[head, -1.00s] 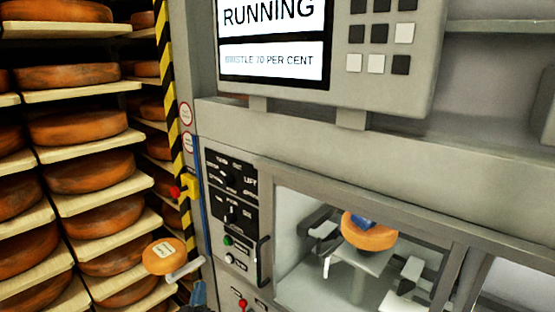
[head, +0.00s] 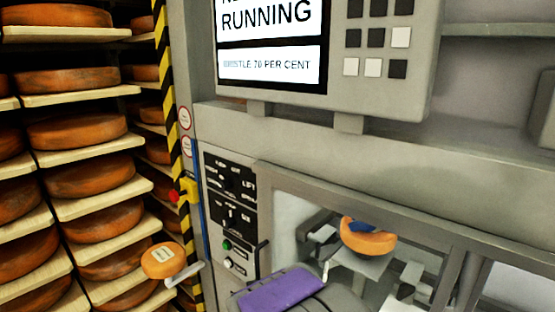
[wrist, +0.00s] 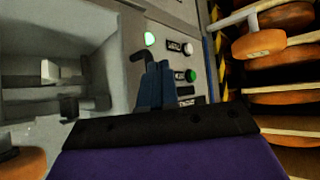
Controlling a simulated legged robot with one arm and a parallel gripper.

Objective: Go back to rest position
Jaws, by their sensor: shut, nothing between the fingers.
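My gripper (wrist: 157,82) shows in the wrist view with its blue fingers together and nothing between them. It is in front of the machine's button panel, close to the dark door handle (wrist: 140,66). In the head view a purple part of my arm rises at the bottom, in front of the lower machine window; my fingertips cannot be made out there. The control panel (head: 230,185) is left of the window. A cheese wheel (head: 367,237) with a blue part on it sits inside the machine. The screen (head: 270,45) reads "RUNNING" and "BRISTLE 70 PER CENT".
Shelves with several cheese wheels (head: 80,132) fill the left side. A labelled cheese (head: 163,260) sits by a pale bar near the striped post (head: 176,110). A yellow box with a red button (head: 185,191) is on the post.

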